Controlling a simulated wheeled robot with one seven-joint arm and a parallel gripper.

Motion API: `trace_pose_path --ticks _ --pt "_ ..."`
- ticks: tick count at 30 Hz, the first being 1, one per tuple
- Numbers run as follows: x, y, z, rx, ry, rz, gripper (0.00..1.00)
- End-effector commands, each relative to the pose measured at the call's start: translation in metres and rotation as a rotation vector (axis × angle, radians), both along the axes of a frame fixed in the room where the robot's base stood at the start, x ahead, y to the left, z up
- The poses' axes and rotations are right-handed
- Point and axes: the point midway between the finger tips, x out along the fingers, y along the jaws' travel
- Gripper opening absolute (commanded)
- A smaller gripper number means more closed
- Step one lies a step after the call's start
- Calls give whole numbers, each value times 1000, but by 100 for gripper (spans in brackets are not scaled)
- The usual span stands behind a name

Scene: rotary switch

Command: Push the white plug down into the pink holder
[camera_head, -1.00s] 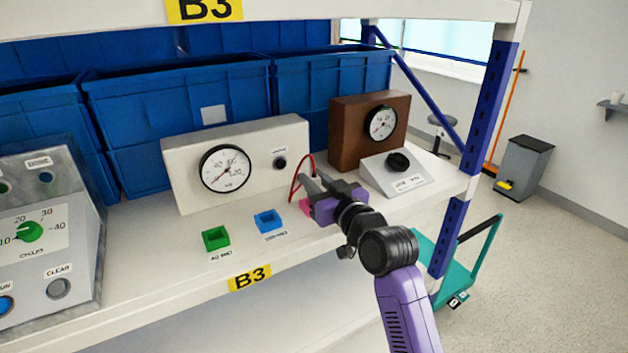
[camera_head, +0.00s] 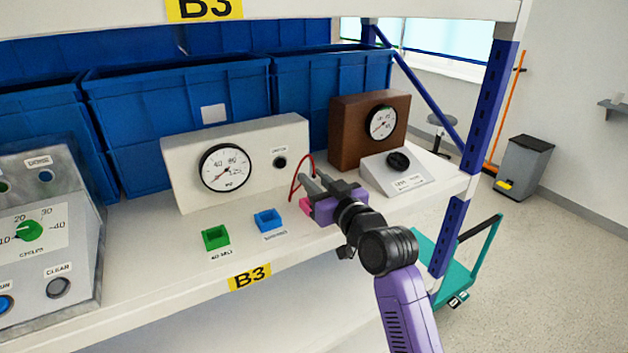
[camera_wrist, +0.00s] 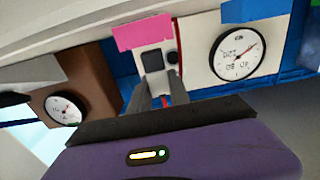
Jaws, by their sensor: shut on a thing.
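My gripper (camera_head: 310,184) is at the right part of the shelf, its fingers pointing away from me. It is shut on the white plug (camera_wrist: 152,61), which shows as a pale block with a dark square at the fingertips in the wrist view. A red cable (camera_head: 295,188) loops up by the fingers. The pink holder (camera_head: 305,204) is low beside the gripper, partly hidden by it; the wrist view shows it as a pink block (camera_wrist: 143,33) close to the plug. I cannot tell how far the plug sits in the holder.
A blue holder (camera_head: 268,220) and a green holder (camera_head: 215,238) stand to the left. Behind is a white gauge box (camera_head: 238,165). A brown gauge box (camera_head: 350,130) and a white box with a black knob (camera_head: 398,172) are to the right. Blue bins (camera_head: 185,95) fill the back.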

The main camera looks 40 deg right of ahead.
Motion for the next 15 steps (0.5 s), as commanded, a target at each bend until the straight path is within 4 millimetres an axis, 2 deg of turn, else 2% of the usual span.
trace_pose_path --ticks 15 --pt "0 0 -13 0 0 0 0"
